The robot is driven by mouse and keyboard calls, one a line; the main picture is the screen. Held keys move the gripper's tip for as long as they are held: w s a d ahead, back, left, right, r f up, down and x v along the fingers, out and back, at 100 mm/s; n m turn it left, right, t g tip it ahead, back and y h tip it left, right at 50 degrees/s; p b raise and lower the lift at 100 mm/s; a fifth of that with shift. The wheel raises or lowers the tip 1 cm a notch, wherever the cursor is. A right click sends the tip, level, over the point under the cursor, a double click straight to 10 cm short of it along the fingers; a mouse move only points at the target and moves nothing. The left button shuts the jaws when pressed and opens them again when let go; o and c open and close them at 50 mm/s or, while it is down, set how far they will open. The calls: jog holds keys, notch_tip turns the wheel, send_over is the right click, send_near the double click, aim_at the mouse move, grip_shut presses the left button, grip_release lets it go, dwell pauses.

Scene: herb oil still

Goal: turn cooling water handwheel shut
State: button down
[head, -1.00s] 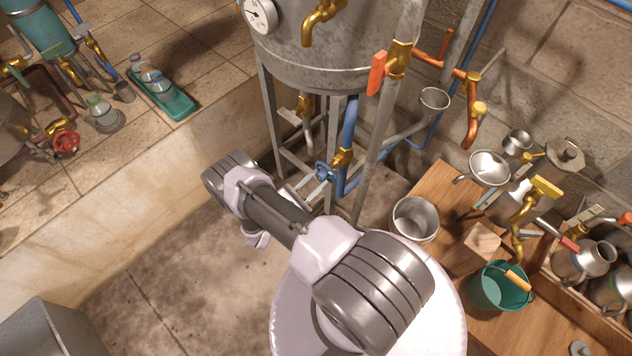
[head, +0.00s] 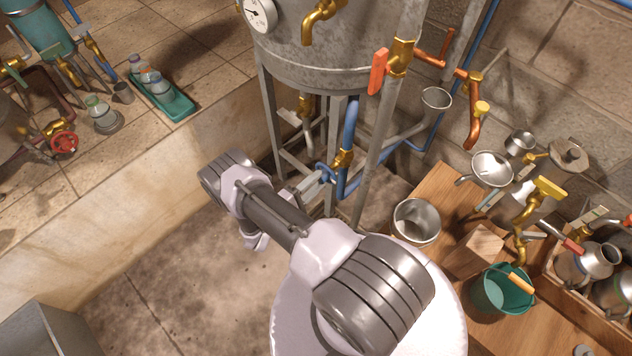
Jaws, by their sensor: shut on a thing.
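The cooling water handwheel (head: 326,169) is small and blue. It sits on the blue pipe (head: 349,130) below the big metal vessel, near a brass fitting (head: 343,158). My gripper (head: 318,179) reaches it from the lower left, past the end of my arm. The gripper is shut on the handwheel, and its grey fingers cover most of the wheel. Only a bit of blue rim shows above them. How far the wheel is turned cannot be told.
The metal vessel (head: 335,55) stands on grey legs close around the wheel. An orange-handled valve (head: 378,72) is above. A metal bucket (head: 416,222) and a wooden bench (head: 440,185) with a green pail (head: 500,290) lie to the right. A stone ledge (head: 150,190) runs at left.

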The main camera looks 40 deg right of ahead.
jog(key=shift+m, duration=0.5)
jog(key=c, duration=1)
grip_release()
jog(key=shift+c, duration=0.2)
jog(key=s+a+p, duration=0.1)
jog(key=a+p, duration=0.1)
jog(key=a, duration=1.5)
jog(key=shift+s+a, duration=0.2)
jog(key=shift+a, duration=0.05)
